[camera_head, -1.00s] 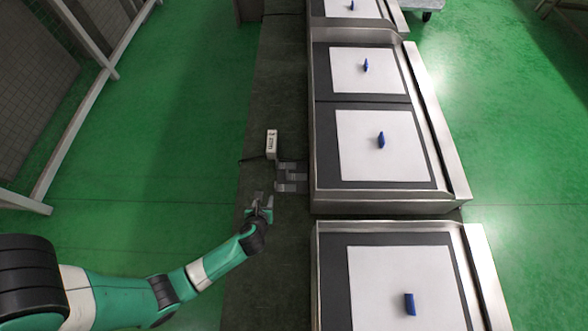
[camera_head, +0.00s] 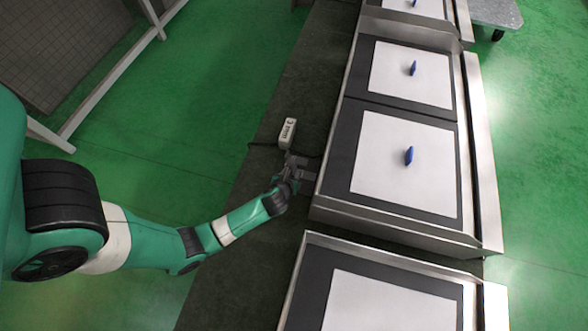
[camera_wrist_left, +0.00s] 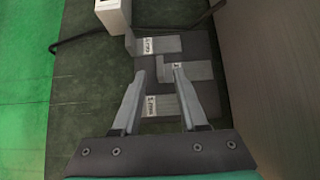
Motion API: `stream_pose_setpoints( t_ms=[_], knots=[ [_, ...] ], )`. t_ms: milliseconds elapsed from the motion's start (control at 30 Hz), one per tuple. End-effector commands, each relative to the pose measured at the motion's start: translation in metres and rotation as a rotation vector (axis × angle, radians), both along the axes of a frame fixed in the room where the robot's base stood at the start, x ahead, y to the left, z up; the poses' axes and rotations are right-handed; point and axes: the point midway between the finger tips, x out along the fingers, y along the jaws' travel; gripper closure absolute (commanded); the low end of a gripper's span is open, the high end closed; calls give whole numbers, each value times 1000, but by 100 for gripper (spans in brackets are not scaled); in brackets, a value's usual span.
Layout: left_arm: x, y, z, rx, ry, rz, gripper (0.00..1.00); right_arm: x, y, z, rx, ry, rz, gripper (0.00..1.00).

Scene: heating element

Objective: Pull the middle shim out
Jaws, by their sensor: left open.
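In the left wrist view, grey shims with white labels sit side by side on a dark grey block (camera_wrist_left: 205,92). The top shim (camera_wrist_left: 165,43) lies beyond the fingertips. The middle shim (camera_wrist_left: 198,70) is at the fingertips, its left end showing between them; the right fingertip overlaps it in the picture. The bottom shim (camera_wrist_left: 158,105) shows between the fingers, closer to the palm. My left gripper (camera_wrist_left: 159,74) is open and empty. Whether a finger touches a shim I cannot tell. In the head view my left gripper (camera_head: 290,172) covers most of the shims. My right gripper is out of sight.
A small white box (camera_head: 288,130) with a dark cable stands just beyond my left gripper. Metal-framed trays (camera_head: 335,205) with white sheets and blue pieces run along the right of the dark bench strip (camera_head: 272,125). The strip beyond the box looks clear.

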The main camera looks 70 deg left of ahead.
Motion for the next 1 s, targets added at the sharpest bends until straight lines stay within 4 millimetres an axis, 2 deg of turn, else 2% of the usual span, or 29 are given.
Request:
stream_pose_setpoints(
  t_ms=[33, 133, 500, 533, 767, 1000],
  knots=[
    [3, 6, -13, 1, -2, 3, 57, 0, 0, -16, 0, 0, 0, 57],
    [10, 14, -21, 0, -1, 2, 57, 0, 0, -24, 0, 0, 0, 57],
    [15, 19, -23, 0, 1, -1, 57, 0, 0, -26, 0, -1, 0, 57],
    [15, 19, -23, 0, 1, -1, 59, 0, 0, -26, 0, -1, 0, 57],
    [15, 19, -23, 0, 1, -1, 100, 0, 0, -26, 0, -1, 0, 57],
    [14, 19, -23, 0, 0, 0, 100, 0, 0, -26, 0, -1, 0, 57]
  ],
)
